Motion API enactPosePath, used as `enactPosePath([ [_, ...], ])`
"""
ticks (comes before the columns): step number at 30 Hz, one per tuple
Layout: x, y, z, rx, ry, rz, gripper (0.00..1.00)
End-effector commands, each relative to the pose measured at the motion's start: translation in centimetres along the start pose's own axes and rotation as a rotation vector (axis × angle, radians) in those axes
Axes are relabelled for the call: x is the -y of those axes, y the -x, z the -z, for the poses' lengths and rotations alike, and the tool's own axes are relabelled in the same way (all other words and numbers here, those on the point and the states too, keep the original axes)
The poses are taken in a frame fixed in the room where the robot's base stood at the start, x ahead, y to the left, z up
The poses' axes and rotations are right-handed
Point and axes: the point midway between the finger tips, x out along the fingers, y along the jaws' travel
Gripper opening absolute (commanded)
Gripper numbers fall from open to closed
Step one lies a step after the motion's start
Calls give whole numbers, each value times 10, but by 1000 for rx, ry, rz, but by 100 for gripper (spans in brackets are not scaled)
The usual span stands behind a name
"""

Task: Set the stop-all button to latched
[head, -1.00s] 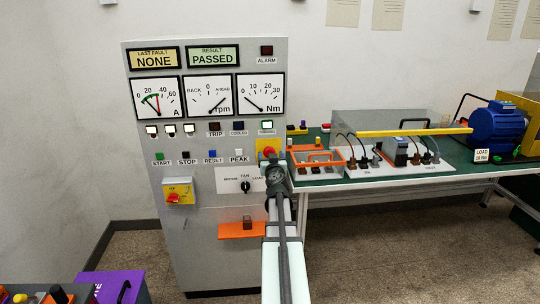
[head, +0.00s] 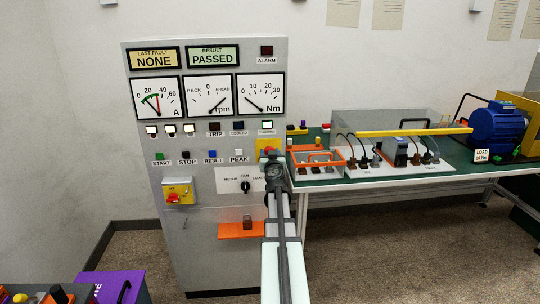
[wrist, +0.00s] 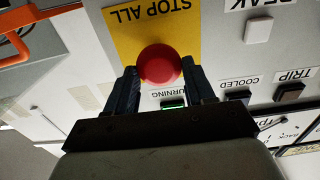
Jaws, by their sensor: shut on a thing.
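The stop-all button is a red mushroom head (wrist: 160,62) on a yellow plate (wrist: 140,28) marked STOP ALL, seen upside down in the wrist view. My gripper (wrist: 160,72) has one dark finger on each side of the red head and is shut on it. In the head view my gripper (head: 272,158) is at the right edge of the grey panel and hides the red head. Only part of the yellow plate (head: 266,143) shows there. I cannot tell from the frames whether the button is pressed in.
The grey panel (head: 205,245) carries several lamps, small buttons and meters; RESULT reads PASSED. A selector knob (head: 245,187) and a yellow-red switch (head: 178,192) sit lower left of my gripper. An orange shelf (head: 241,230) sticks out below. A green bench (head: 330,182) stands at right.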

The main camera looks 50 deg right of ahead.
Motion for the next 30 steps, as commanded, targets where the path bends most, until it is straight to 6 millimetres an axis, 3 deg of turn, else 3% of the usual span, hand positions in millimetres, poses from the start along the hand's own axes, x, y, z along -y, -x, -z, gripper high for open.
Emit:
enactPosePath([
  [10, 0, 0, 0, 0, 0, -1, 0],
  [19, 0, -18, 0, 0, 0, -1, 0],
  [26, 0, -18, 0, -1, 0, -1, 0],
  [27, 0, -18, 0, -1, 0, -1, 56],
  [30, 0, -18, 0, -1, 0, -1, 65],
])
